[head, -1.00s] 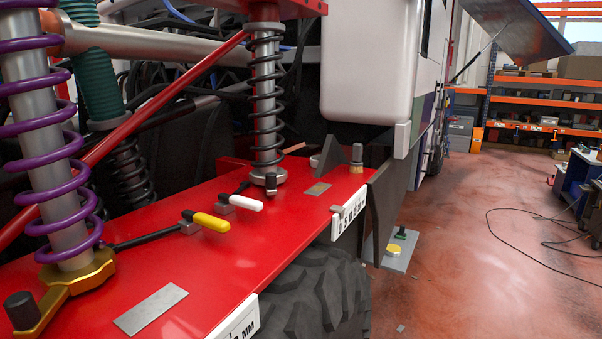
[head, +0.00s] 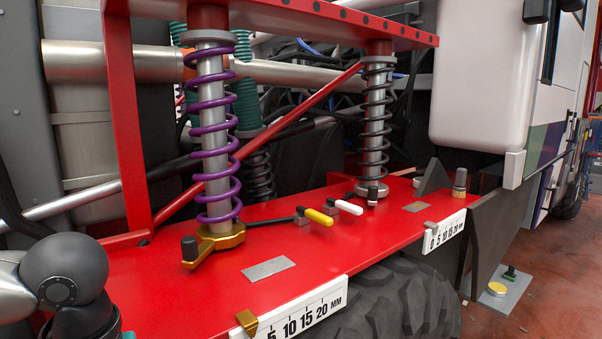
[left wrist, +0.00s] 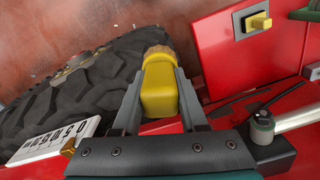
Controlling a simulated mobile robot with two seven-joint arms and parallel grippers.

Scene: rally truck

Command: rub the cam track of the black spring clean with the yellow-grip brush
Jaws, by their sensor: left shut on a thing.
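The black spring (head: 376,120) is a coil around a silver strut standing upright on the red deck in the head view. A round collar (head: 371,190) sits at its foot; its cam track is too small to make out. In the left wrist view my left gripper (left wrist: 157,88) is shut on the yellow-grip brush (left wrist: 158,92). Its yellow grip lies between the fingers, and its tan end points away over the tyre. My left gripper and the brush do not show in the head view, where only my left arm's links appear at lower left. My right gripper is not in view.
A purple spring (head: 214,135) with a gold collar stands left of the black one. A yellow-handled lever (head: 318,217) and a white-handled lever (head: 348,207) lie on the red deck (head: 210,295). A red diagonal bar runs behind. White scale plates (head: 300,312) edge the deck above the tyre.

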